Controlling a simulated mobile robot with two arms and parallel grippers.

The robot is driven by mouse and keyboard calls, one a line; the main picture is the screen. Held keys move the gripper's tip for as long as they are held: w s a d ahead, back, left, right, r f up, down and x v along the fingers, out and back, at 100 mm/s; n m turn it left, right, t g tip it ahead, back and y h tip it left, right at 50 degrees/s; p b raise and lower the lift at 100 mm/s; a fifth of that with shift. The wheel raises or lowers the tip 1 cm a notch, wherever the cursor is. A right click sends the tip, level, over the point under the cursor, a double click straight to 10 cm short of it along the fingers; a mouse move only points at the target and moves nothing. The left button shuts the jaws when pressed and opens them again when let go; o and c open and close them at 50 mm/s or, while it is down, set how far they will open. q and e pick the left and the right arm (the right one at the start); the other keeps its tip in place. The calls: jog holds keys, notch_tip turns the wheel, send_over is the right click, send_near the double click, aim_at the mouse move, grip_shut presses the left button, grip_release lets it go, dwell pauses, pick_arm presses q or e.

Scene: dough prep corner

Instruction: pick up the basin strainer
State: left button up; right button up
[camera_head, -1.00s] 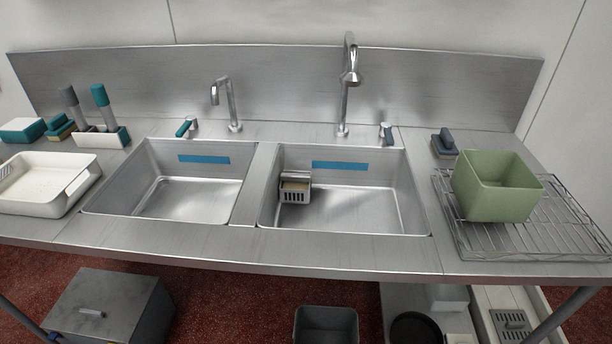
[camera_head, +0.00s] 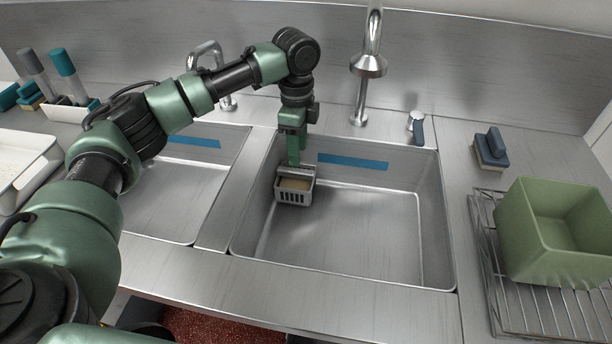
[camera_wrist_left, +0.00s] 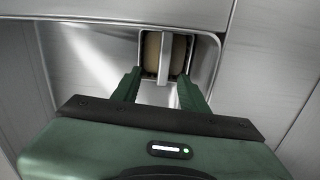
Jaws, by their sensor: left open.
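The basin strainer (camera_head: 296,196) is a small grey slotted basket with a raised handle. It sits inside the right basin (camera_head: 350,226) near its left wall, with a tan content in it. In the left wrist view the strainer (camera_wrist_left: 163,68) shows two tan rounded shapes with a light bar between them. My left gripper (camera_head: 294,163) points down over the strainer. In the left wrist view its open fingers (camera_wrist_left: 160,88) lie on either side of the bar's near end. I cannot tell whether they touch it. My right gripper is not in view.
A tall faucet (camera_head: 367,65) stands behind the right basin. A green bin (camera_head: 553,232) rests on a wire rack (camera_head: 493,275) at right, with a blue-handled scrubber (camera_head: 491,148) behind it. A white tray (camera_head: 25,165) is at left. The right part of the basin is clear.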

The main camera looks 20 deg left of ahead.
aim_at(296, 170)
pick_arm(q)
jog(key=shift+w+a+n, duration=0.2)
jog(key=shift+a+n, duration=0.1)
jog(key=shift+a+f, duration=0.1)
jog(key=shift+f, duration=0.1)
notch_tip(296, 170, down, 7)
jog(key=shift+s+f, duration=0.1)
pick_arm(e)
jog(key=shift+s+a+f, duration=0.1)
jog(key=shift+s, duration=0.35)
pick_arm(q)
jog(key=shift+c, duration=0.3)
grip_shut()
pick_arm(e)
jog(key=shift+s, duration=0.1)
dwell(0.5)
